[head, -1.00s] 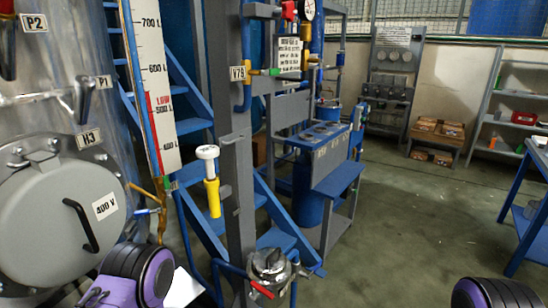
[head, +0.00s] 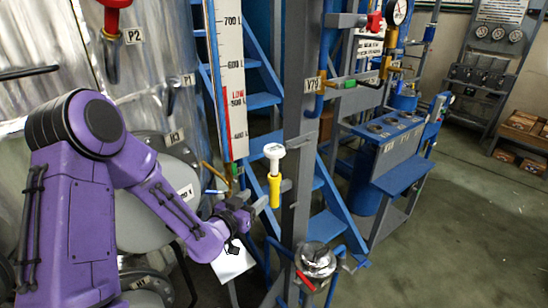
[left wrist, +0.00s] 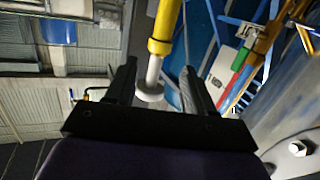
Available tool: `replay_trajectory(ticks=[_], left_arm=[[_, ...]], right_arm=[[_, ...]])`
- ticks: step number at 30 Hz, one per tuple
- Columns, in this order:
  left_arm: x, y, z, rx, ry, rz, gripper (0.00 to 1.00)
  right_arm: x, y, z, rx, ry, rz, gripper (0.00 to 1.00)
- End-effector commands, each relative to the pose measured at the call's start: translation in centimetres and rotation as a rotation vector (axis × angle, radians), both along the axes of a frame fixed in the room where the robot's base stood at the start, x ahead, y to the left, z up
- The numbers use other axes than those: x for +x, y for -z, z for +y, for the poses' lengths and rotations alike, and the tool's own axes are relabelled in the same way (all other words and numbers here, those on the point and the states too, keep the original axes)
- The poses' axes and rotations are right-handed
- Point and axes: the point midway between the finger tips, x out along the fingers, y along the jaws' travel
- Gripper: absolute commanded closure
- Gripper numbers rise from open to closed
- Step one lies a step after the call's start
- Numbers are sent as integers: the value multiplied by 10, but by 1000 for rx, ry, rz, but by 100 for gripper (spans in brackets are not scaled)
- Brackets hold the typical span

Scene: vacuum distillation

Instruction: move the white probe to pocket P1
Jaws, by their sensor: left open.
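The white probe (head: 273,152) stands upright, its white head above a yellow sleeve (head: 274,190) at the grey post. My left gripper (head: 240,214) is open and empty, low and left of the probe in the head view. In the left wrist view, the probe's white part (left wrist: 153,72) shows between the open fingers (left wrist: 157,78), with the yellow sleeve above it; I cannot tell how deep between them it is. Pocket P1 (head: 172,94) is a dark angled fitting on the steel vessel, beside its P1 label (head: 188,80). My right gripper is out of view.
A red-topped probe (head: 113,30) sits at P2, upper left. The level scale board (head: 228,85) and blue stairs (head: 262,100) stand behind the probe. A metal pot with a red handle (head: 316,262) is below right. Open floor lies at right.

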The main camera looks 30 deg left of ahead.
Motion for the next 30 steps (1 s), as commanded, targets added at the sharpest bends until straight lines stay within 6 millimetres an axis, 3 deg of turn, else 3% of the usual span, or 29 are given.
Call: replay_trajectory(ticks=[1,5,10,21,30], left_arm=[[5,-24,4,18,10,-58,47],[11,-46,7,53,30,-125,47],[29,-45,8,57,31,-127,47],[91,-43,7,58,31,-124,47],[109,-45,7,54,31,-122,47]], right_arm=[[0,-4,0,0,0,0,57],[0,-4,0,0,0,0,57],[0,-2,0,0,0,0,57],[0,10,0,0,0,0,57],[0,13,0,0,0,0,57]])
